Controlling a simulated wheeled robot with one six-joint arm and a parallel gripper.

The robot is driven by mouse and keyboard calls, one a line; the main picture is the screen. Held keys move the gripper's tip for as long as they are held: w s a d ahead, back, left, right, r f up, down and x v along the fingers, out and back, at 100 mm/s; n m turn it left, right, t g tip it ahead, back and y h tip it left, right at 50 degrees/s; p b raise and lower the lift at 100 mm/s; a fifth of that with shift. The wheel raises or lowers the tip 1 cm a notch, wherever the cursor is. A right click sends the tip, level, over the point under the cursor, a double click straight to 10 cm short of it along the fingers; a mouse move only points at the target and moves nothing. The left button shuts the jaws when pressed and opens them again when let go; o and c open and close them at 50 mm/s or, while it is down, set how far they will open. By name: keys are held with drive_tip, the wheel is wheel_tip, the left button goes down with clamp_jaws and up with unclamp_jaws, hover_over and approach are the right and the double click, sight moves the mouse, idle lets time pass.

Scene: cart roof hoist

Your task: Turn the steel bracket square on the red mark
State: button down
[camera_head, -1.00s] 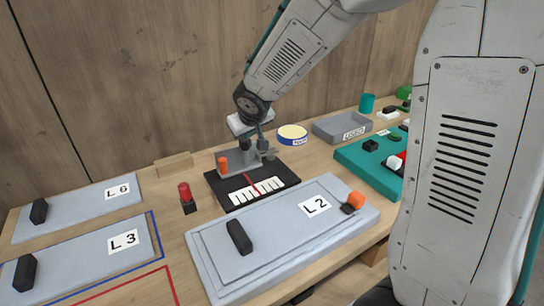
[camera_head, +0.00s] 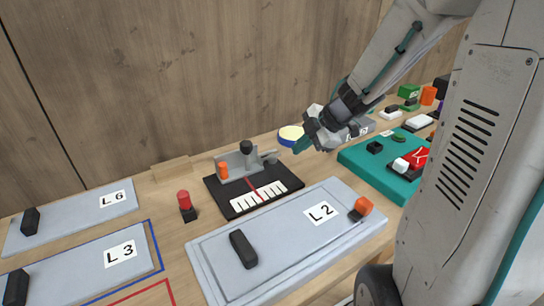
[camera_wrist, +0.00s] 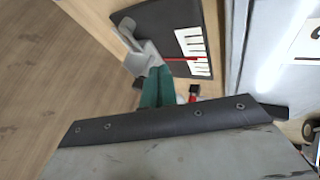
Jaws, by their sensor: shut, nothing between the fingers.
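The steel bracket (camera_head: 236,160) stands on a black plate (camera_head: 222,196) with an orange knob (camera_head: 223,170) and a dark knob (camera_head: 246,147) by it. A white scale (camera_head: 268,197) with a red mark (camera_head: 254,189) lies in front. I cannot tell whether the bracket is square to the mark. My gripper (camera_head: 301,145) is shut and empty, to the right of the bracket and apart from it in the head view. In the wrist view its teal fingers (camera_wrist: 157,88) overlap the bracket's lower edge (camera_wrist: 140,50); the red mark (camera_wrist: 181,59) shows right of them.
A grey panel marked L2 (camera_head: 290,235) lies in front of the plate. A red button post (camera_head: 185,204) stands to its left. A teal tray (camera_head: 365,165) with small parts lies at the right.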

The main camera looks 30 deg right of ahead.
approach(264, 167)
drive_tip(key=f, duration=0.1)
drive_tip(key=s+a+f, duration=0.1)
drive_tip(key=f, duration=0.1)
drive_tip(key=shift+s+a+f, duration=0.25)
drive_tip(key=shift+s+f, duration=0.1)
drive_tip(key=shift+f, duration=0.05)
drive_tip(key=w, duration=0.3)
drive_tip(key=shift+w+a+f, duration=0.15)
drive_tip(key=shift+w, duration=0.45)
drive_tip(key=shift+w, duration=0.6)
drive_tip(key=shift+s, duration=0.15)
